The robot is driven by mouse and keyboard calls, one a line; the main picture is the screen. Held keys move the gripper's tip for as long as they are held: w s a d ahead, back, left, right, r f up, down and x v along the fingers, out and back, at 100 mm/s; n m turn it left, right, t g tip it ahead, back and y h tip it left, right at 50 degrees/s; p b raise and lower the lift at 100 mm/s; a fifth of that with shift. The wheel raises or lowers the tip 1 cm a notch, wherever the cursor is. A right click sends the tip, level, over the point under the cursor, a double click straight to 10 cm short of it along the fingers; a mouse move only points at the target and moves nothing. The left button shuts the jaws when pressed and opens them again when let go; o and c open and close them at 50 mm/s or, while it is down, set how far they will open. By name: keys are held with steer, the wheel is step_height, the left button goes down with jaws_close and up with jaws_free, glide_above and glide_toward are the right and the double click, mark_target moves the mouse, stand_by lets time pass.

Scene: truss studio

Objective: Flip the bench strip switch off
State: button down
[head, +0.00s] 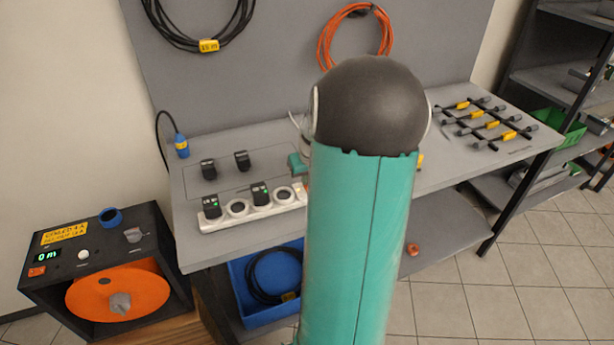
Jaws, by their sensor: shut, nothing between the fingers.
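A white power strip (221,222) lies along the front of the grey bench (222,249). Two black plugs with small green lights, a left one (211,206) and a right one (260,194), sit in it, with round sockets beside them. The strip's right end runs behind my arm, and I cannot make out its switch. My teal arm with its dark round joint stands in front of the bench and covers its middle. Small teal and pale parts show at the arm's left edge, but no gripper fingers can be made out.
Two loose black plugs (208,169) lie behind the strip. A cable reel box (60,273) stands at the left. A blue bin (268,318) is under the bench. A rack of dark connectors (490,122) lies at the bench's right. Tiled floor is open at the right.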

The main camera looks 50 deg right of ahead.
steer(key=shift+f, duration=0.15)
steer(key=shift+s+a, duration=0.45)
steer(key=shift+s, duration=0.2)
steer(key=shift+w+r, duration=0.1)
steer(key=shift+r, duration=0.55)
steer(key=v, duration=1.2)
steer(key=shift+r, duration=0.4)
